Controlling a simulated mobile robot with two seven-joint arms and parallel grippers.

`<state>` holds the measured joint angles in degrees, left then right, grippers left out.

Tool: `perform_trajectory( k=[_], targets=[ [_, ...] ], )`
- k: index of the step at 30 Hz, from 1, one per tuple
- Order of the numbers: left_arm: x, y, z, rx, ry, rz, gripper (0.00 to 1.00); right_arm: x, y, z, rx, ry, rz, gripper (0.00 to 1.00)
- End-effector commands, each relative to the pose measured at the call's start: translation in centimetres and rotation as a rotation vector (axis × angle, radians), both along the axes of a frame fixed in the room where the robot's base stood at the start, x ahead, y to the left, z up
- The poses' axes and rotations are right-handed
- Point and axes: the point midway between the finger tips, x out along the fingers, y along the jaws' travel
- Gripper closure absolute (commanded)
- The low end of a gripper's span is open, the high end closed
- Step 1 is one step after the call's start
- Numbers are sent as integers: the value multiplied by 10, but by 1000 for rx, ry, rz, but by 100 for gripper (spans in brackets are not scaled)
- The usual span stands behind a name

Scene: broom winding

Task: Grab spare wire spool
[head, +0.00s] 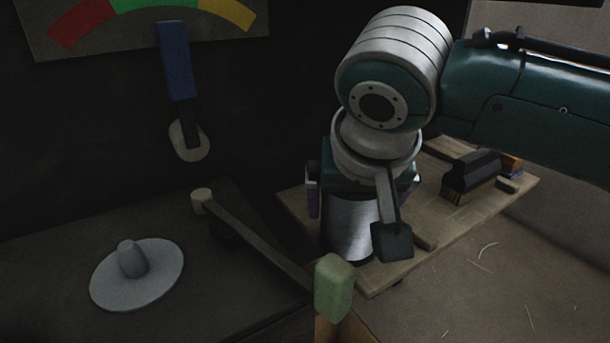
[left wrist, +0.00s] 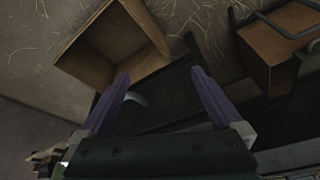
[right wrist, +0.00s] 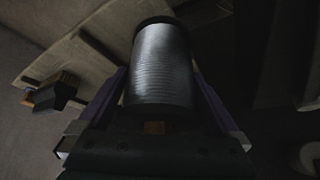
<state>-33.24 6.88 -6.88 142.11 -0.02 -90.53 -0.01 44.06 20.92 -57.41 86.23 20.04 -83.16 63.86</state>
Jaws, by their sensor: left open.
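The wire spool (head: 350,225), a silvery wound cylinder with dark ends, stands on a wooden board at the right in the head view. My right gripper (head: 352,195) is over it from above. In the right wrist view the spool (right wrist: 160,65) sits between the purple fingers of my right gripper (right wrist: 160,90), which are spread wide on either side of it. Whether they touch it is hard to see. My left gripper (left wrist: 160,90) shows only in the left wrist view, open and empty, away from the spool.
The wooden board (head: 375,283) also bears a dark brush (head: 472,176). A grey disc with a peg (head: 138,275) and a rod with a green handle (head: 333,288) are nearer the left. An open cardboard box (left wrist: 113,45) shows in the left wrist view.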

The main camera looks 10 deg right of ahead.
Motion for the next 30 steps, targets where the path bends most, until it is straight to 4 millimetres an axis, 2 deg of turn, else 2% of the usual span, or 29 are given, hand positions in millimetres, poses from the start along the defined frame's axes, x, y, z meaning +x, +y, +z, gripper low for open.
perform_trajectory(
  k=[2,25,30],
  targets=[
    [0,0,0,0,0,0,0,0,0,0,0,0,0,11],
    [0,0,0,0,0,0,0,0,-1,-1,-1,1,-1,98],
    [0,0,0,0,0,0,0,0,-1,1,-1,-2,0,100]
  ],
)
